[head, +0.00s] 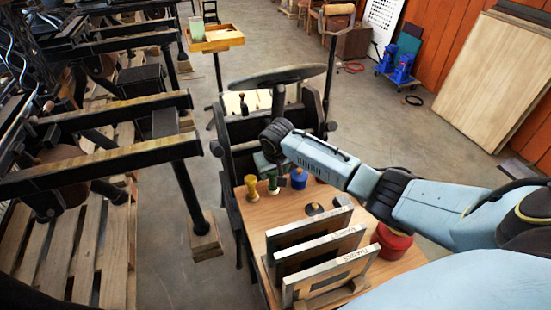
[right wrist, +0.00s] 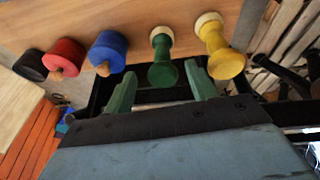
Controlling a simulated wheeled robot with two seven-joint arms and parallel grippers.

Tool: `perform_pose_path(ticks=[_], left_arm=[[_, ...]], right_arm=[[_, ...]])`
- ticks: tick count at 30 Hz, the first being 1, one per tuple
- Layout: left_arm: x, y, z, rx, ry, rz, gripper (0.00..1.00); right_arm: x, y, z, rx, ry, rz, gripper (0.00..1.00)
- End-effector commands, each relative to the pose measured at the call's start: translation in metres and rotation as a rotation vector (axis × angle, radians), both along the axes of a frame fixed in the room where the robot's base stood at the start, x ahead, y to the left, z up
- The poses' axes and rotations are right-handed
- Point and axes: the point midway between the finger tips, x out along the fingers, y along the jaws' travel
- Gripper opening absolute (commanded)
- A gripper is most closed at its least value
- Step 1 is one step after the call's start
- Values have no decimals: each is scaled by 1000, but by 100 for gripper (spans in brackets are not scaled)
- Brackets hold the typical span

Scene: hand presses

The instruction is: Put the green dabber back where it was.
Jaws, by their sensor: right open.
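The green dabber (head: 273,186) stands on the wooden table top, between the yellow dabber (head: 252,187) and a blue one (head: 298,179). In the right wrist view the green dabber (right wrist: 163,68) shows its dark green body and pale top. My right gripper (head: 273,169) is at the green dabber, and its fingers are spread. In the right wrist view the fingertips (right wrist: 159,72) lie on either side of the green dabber, with gaps showing. I see no firm contact. My left gripper is not in view.
Blue (right wrist: 108,50), red (right wrist: 65,56) and black (right wrist: 30,65) pieces stand in the same row. Wooden frames (head: 325,246) stand upright on the table's near part. A red round object (head: 391,242) sits at its right edge. A press with a wheel (head: 276,76) stands behind.

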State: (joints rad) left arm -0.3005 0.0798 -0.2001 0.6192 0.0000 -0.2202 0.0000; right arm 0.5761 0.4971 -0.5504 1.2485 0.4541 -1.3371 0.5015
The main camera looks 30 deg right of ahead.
Motion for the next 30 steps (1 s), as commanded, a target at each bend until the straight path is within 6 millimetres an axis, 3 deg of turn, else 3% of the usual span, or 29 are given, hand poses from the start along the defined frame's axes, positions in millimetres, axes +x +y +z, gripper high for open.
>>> perform_pose_path(ticks=[6,12,30], left_arm=[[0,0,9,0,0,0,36],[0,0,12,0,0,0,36],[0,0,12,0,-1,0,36]], right_arm=[[-13,6,44,-1,-3,0,57],[-21,10,70,-1,-3,0,57],[-24,11,79,-1,-1,-1,57]])
